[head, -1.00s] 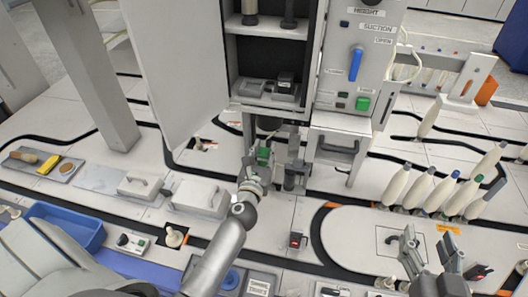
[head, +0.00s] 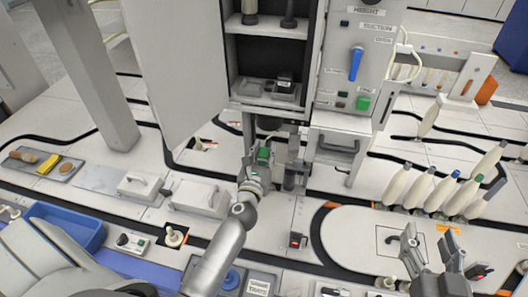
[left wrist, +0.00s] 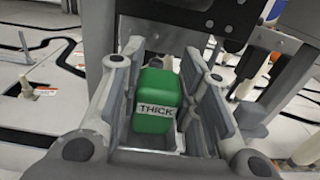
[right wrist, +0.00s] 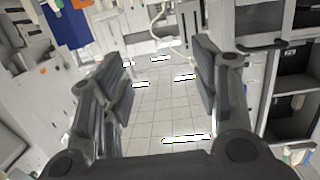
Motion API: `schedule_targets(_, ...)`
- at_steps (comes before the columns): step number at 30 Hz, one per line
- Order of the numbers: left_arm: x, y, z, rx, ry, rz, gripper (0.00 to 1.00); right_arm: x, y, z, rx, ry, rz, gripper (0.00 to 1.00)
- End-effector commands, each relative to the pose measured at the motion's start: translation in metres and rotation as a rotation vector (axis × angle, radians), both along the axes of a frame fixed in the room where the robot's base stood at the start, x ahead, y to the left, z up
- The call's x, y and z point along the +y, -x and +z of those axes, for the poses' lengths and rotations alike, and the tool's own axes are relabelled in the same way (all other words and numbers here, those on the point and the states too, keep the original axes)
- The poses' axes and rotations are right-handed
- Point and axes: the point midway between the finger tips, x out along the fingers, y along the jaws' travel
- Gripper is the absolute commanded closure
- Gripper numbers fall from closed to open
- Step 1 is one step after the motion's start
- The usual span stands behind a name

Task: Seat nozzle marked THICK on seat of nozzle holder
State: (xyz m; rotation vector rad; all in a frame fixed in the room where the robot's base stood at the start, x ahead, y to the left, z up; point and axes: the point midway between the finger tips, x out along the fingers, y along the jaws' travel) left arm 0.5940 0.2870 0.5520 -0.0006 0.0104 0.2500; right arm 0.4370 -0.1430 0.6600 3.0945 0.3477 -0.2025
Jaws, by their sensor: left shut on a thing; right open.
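The nozzle marked THICK (left wrist: 155,103) is a green block with a white label, seen between the fingers in the left wrist view. It also shows as a green patch in the head view (head: 263,155). My left gripper (head: 266,160) is shut on it, just below the cabinet front. A dark grey bracket (head: 290,150), perhaps the nozzle holder, stands right beside the gripper on the right. I cannot tell whether the nozzle touches it; its seat is hidden. My right gripper (head: 428,246) is open and empty, above the white table at the lower right.
The cabinet (head: 268,60) stands open above the left gripper, its control panel (head: 358,60) to the right. Several cream bobbins (head: 420,187) stand behind the right gripper. A blue tray (head: 70,228) lies at the left. The white track plate (head: 350,220) is mostly clear.

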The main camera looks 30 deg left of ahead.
Motion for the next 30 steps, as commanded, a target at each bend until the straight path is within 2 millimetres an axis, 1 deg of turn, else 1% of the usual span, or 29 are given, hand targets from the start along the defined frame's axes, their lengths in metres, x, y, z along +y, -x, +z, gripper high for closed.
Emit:
schedule_targets(18,0.0,0.0,-0.005,0.0,0.0,0.0,0.93,0.006,-0.005,0.022,-0.108,-0.028,0.011,0.44)
schedule_targets(30,0.0,0.0,-0.008,0.0,0.0,0.0,0.93,0.007,-0.005,0.032,-0.168,-0.043,0.013,0.44)
